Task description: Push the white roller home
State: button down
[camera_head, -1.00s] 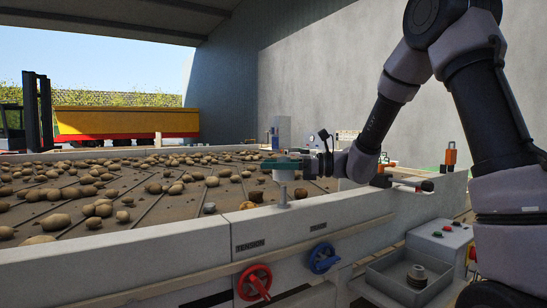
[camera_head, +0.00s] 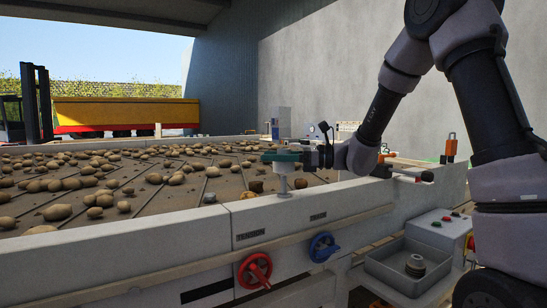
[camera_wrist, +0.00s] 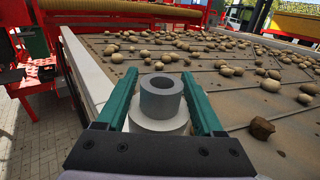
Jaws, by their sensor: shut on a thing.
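The white roller (camera_head: 284,184) stands upright at the near side wall of the potato belt, its pale stem and wider foot showing below my gripper. In the wrist view its top is a grey ring with a dark hole (camera_wrist: 161,97) above a wider white flange. My gripper (camera_head: 282,157) has green fingers and is shut on the upper part of the roller, one finger on each side in the wrist view (camera_wrist: 160,92). The fingers hide part of the roller in the head view. I cannot tell whether its foot is fully seated.
The belt (camera_head: 128,189) carries several potatoes and a brown lump (camera_wrist: 262,128). The wall's front has a red handwheel (camera_head: 254,270) and a blue one (camera_head: 324,247). A grey tray (camera_head: 378,266) holds stacked rings. Orange-handled clamps (camera_head: 450,145) stand along the wall at right.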

jog(key=shift+f, duration=3.05)
grip_release()
jog(key=d, duration=1)
jog(key=shift+s+d, duration=0.3)
jog(key=shift+d, duration=0.05)
jog(key=shift+s, duration=0.1)
jog(key=s+d+r+n+g+h, duration=0.1)
jog(key=s+d+n+h, duration=0.1)
jog(key=s+n+h, duration=0.35)
jog(key=s+d+r+n+g+h, duration=0.1)
jog(key=s+d+n+h, duration=0.15)
jog(key=s, duration=0.55)
jog(key=s+d+r+n+t+h, duration=0.2)
jog(key=d+n+t+h, duration=0.1)
jog(key=d, duration=0.3)
jog(key=s+d+r+n+t+h, duration=0.3)
jog(key=d+t+h, duration=0.2)
jog(key=d, duration=0.1)
jog(key=shift+s+d+r+n, duration=0.25)
jog(key=shift+n, duration=0.05)
